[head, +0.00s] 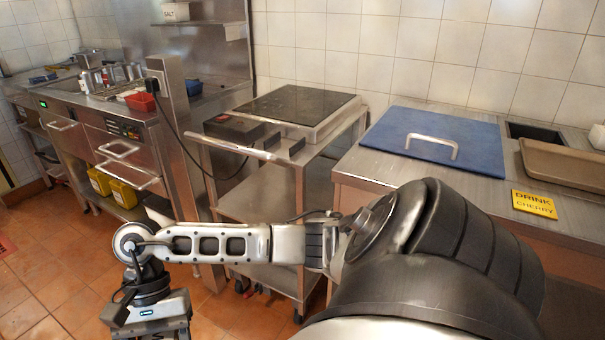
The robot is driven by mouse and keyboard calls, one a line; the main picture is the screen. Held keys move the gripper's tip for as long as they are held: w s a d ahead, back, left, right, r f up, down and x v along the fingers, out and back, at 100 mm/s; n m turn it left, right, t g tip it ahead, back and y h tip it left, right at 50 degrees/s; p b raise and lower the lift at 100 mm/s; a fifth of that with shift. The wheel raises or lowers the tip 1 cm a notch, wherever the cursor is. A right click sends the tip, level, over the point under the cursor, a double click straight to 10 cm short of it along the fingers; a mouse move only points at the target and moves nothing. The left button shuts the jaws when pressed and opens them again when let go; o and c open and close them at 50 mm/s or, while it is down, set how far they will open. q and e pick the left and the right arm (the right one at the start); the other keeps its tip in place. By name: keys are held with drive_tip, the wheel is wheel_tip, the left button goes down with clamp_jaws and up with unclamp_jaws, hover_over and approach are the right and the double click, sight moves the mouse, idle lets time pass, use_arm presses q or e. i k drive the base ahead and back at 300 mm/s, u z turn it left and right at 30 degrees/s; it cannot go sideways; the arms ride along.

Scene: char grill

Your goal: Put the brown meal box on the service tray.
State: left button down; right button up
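I see no brown meal box in the head view. A shallow brown-grey tray (567,166) lies on the steel counter at the right edge, partly cut off by the frame; I cannot tell whether it is the service tray. My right arm comes in from the lower right and reaches left. My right gripper (150,326) hangs down at the bottom left, over the tiled floor and well away from the tray. Its fingers are cut off by the bottom edge, so its opening and any held thing are hidden. My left gripper is out of view.
A blue board (433,136) with a metal handle lies on the right counter, near a yellow sign (534,204). A steel cart (262,192) carries a dark glass-topped appliance (290,103). A fryer counter (110,150) stands at the left.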

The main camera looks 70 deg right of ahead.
sight(577, 172)
drive_tip(key=k, duration=0.4)
drive_tip(key=z, duration=0.9)
